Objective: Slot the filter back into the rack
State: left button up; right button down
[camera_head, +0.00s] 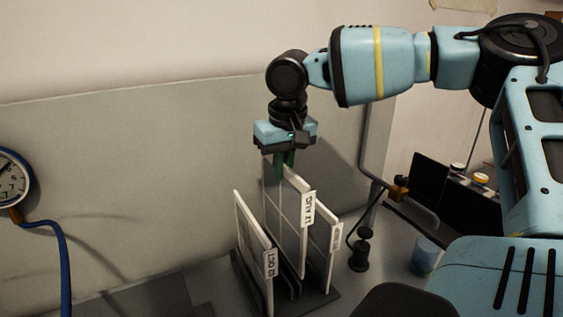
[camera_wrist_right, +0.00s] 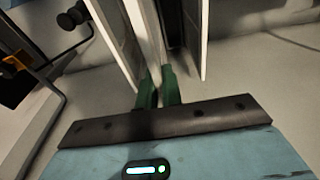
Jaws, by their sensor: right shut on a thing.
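The filter is a pale, thin framed panel (camera_head: 290,212) with a white label on its front edge. It stands upright between two similar panels over the dark rack (camera_head: 321,301). My right gripper (camera_head: 284,166) points down from above, its green fingers shut on the filter's top edge. In the right wrist view the filter (camera_wrist_right: 147,32) runs between the green fingertips (camera_wrist_right: 158,88). The filter's top is higher in the picture than its neighbours' tops. Its lower edge is partly hidden by the left panel, so I cannot tell whether it is seated. My left gripper is out of view.
A labelled panel (camera_head: 254,245) stands close on the left of the filter, another (camera_head: 331,247) on the right. A gauge (camera_head: 12,182) with a blue hose (camera_head: 64,262) is at far left. A dark fitting (camera_head: 360,250) and a blue-grey cup (camera_head: 426,254) stand to the right.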

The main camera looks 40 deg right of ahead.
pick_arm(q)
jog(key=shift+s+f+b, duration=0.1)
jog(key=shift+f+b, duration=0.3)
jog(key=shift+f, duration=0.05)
pick_arm(e)
notch_tip(320, 180, down, 4)
jog(key=shift+r, duration=0.15)
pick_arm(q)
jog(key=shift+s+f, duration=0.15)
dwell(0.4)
